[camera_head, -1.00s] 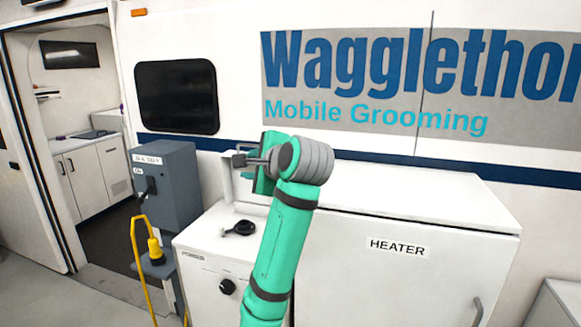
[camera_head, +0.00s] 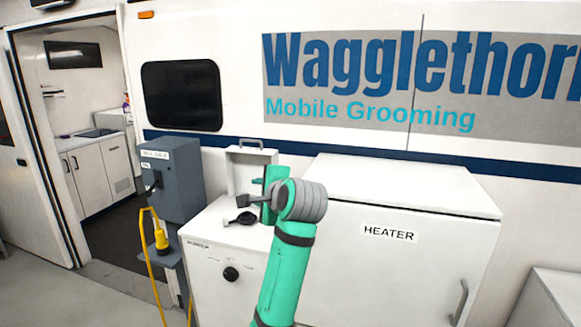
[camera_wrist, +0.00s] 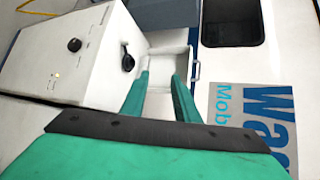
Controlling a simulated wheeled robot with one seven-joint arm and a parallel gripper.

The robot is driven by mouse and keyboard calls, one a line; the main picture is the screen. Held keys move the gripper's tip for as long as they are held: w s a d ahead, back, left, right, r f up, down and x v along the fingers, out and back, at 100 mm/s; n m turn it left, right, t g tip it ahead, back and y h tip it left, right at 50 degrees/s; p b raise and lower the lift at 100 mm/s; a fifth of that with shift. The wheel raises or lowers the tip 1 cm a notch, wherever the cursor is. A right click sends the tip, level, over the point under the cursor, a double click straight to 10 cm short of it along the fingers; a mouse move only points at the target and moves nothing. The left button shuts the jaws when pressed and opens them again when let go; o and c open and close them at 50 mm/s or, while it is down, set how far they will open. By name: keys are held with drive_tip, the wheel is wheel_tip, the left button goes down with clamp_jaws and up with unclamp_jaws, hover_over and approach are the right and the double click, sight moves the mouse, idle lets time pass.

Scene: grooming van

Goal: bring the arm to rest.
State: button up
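My arm (camera_head: 285,275), green with grey joints, rises in front of the white cabinets in the head view. My gripper (camera_head: 257,200) is above the smaller cabinet's top, close to a black round fitting (camera_head: 241,218) there. In the wrist view, the two green fingers of my gripper (camera_wrist: 162,82) stand apart with nothing visible between them. A white handled panel (camera_wrist: 172,64) shows beyond the fingers, and the black fitting (camera_wrist: 127,60) is to their left. My arm hides part of the cabinet fronts in the head view.
The smaller white cabinet (camera_head: 208,270) has a dark knob. The white heater cabinet (camera_head: 400,270) stands to its right. A grey switch box (camera_head: 178,185) with a yellow plug and cable (camera_head: 160,238) is at left, beside the open van doorway. The van wall is behind.

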drive_tip(key=s+d+f+n+h, duration=0.1)
drive_tip(key=s+d+f+h, duration=0.15)
drive_tip(key=f, duration=0.95)
drive_tip(key=s+d+f+n+t+h, duration=0.1)
drive_tip(key=s+d+f+n, duration=0.2)
drive_tip(key=f, duration=0.9)
drive_tip(key=s+d+f+h, duration=0.1)
drive_tip(key=s+d+f, duration=0.25)
drive_tip(key=f, duration=0.85)
drive_tip(key=s+d+f+n+h, duration=0.1)
drive_tip(key=s+f+n, duration=0.1)
drive_tip(key=s+f, duration=0.5)
drive_tip(key=s+f+n+t, duration=0.1)
drive_tip(key=s+f+n, duration=0.1)
drive_tip(key=s, duration=1)
drive_tip(key=s+d+f+n+h, duration=0.1)
drive_tip(key=s+f+n, duration=0.1)
drive_tip(key=s+f, duration=0.5)
drive_tip(key=s+a+r+n, duration=0.1)
drive_tip(key=s+r, duration=0.3)
drive_tip(key=s, duration=0.8)
drive_tip(key=s+a+r+n, duration=0.1)
drive_tip(key=s+r+n, duration=0.3)
drive_tip(key=s, duration=0.8)
drive_tip(key=shift+a+r+n+t, duration=0.3)
drive_tip(key=shift+r+t, duration=0.1)
drive_tip(key=shift+r, duration=0.35)
